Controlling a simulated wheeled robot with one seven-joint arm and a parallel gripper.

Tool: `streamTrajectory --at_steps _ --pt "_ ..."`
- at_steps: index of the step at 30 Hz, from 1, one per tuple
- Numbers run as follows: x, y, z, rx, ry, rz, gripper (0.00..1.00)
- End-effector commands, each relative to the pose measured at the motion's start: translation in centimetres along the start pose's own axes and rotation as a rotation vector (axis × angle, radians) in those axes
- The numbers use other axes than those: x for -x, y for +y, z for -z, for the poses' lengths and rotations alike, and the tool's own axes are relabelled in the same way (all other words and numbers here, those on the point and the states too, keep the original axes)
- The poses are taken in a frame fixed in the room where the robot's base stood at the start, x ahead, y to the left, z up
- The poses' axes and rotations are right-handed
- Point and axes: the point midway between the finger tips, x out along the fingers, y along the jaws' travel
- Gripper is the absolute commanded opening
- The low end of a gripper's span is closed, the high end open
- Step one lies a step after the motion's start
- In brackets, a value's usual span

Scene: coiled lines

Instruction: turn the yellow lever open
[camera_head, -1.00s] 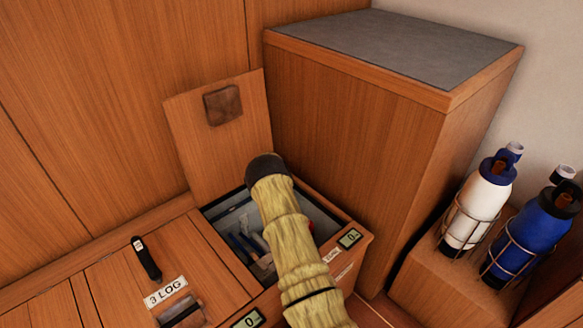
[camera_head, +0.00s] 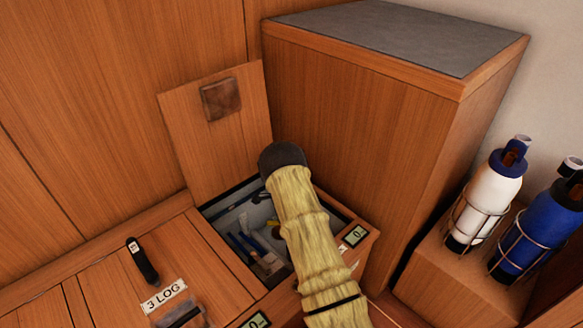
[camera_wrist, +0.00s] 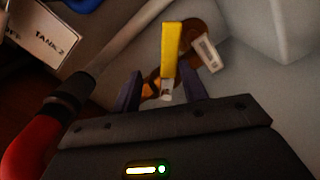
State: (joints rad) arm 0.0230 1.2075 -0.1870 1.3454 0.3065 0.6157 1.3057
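The yellow lever (camera_wrist: 170,48) shows in the wrist view just above the middle, long side roughly upright in the picture. It sits on a brown round valve body (camera_wrist: 207,42), with a white tag (camera_wrist: 208,54) beside it. My gripper (camera_wrist: 162,76) is open, with one dark finger on each side of the lever's lower end. I cannot tell whether either finger touches it.
In the wrist view a grey pipe (camera_wrist: 125,38) runs to a red hose (camera_wrist: 32,142) at left, near a "TANK 2" label (camera_wrist: 50,38). The raised lid (camera_head: 200,143) stands behind the compartment. A tall wooden cabinet (camera_head: 350,120) stands close on the right.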

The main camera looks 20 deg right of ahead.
Motion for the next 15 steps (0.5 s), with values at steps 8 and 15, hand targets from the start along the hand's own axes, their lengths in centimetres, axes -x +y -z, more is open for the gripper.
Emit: streamTrajectory --at_steps 8,15 --pt "-0.7 0.9 -0.3 0.205 -0.004 -0.005 0.4" --pt "-0.6 1.5 0.0 0.347 -0.002 -0.005 0.4"
